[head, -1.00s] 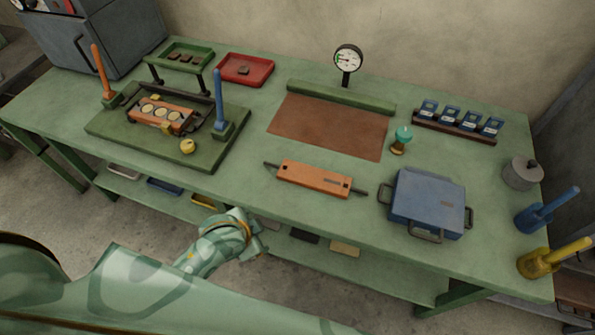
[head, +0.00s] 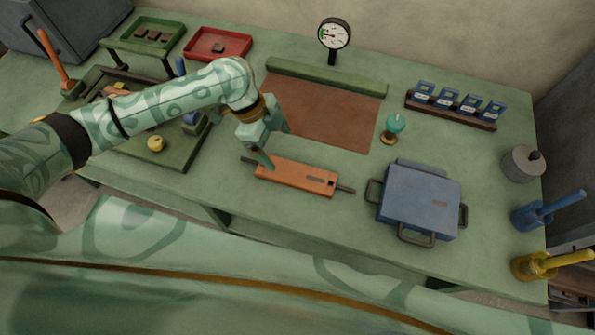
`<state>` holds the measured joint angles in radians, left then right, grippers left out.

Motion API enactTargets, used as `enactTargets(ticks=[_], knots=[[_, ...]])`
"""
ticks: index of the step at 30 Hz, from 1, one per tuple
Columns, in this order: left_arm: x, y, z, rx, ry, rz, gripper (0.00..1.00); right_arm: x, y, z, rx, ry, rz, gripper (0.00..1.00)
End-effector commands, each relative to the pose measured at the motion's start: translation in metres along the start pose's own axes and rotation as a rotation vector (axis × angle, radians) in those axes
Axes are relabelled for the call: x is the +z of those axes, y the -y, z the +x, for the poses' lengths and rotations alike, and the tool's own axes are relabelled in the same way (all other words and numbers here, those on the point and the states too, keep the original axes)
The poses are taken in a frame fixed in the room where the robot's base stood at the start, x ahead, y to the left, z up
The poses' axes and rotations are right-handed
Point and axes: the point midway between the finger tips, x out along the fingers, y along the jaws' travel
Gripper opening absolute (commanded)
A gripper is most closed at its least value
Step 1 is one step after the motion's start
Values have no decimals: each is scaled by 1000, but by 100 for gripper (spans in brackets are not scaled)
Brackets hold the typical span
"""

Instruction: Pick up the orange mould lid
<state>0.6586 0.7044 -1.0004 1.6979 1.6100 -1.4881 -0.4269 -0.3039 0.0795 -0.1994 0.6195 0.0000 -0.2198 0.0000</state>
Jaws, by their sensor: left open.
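The orange mould lid (head: 297,178) is a flat orange bar with a dark rod end sticking out at each side. It lies on the green bench in front of the brown mat. My left gripper (head: 270,152) is open and points down over the lid's left end. One finger hides a little of that end. I cannot tell whether a finger touches it. My right gripper is not in view.
The blue case-like block (head: 420,201) with side handles stands right of the lid. The teal-topped knob (head: 394,126) and brown mat (head: 325,112) lie behind it. My left arm crosses the green fixture board (head: 185,152). Bare bench lies in front of the lid.

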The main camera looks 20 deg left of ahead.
Motion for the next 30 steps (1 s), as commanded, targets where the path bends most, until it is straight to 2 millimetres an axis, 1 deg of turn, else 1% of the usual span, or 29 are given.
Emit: enactTargets(ticks=[1,3,6,9,14,17,21,23,29,30], knots=[[1,-1,18,5,-2,-2,85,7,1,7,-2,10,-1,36],[1,-1,34,3,-2,-1,85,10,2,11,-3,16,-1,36],[1,-1,52,2,-1,-2,85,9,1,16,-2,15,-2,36],[0,0,61,-1,-1,-1,85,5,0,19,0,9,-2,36],[-1,-1,70,-1,-2,0,85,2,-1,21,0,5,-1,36],[-1,-4,84,2,-2,-1,85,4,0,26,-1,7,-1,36],[-1,-5,108,1,-2,-3,85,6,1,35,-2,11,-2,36],[-1,-5,115,-1,-1,-3,85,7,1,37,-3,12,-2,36],[-2,-4,115,-3,0,-1,85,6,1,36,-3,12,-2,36],[-2,-4,115,-3,0,0,83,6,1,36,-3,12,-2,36]])
